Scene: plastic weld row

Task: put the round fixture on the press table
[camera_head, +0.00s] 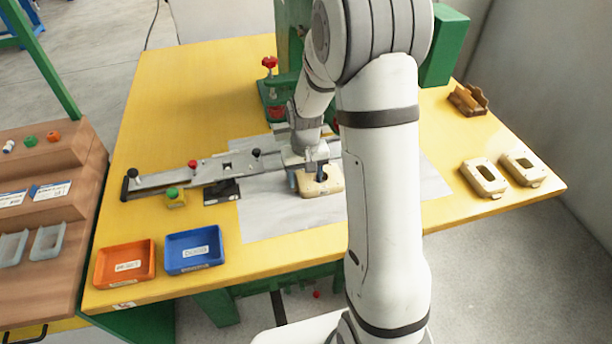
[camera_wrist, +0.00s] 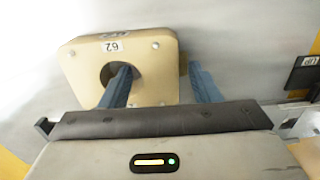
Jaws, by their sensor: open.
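The round fixture (camera_head: 330,187) is a beige block with a round hole, lying on the grey sheet (camera_head: 280,222) of the yellow press table (camera_head: 190,90). In the wrist view the fixture (camera_wrist: 85,70) carries a label reading 62. My gripper (camera_head: 307,178) is down at the fixture with its jaws apart. In the wrist view one blue finger of my gripper (camera_wrist: 160,70) is in the hole and the other is outside the block, beside its right side. The fixture's wall is between them. The wrist housing hides the fixture's near edge.
A metal slide (camera_head: 228,168) lies to the left. Orange (camera_head: 125,280) and blue (camera_head: 193,264) trays sit at front left.

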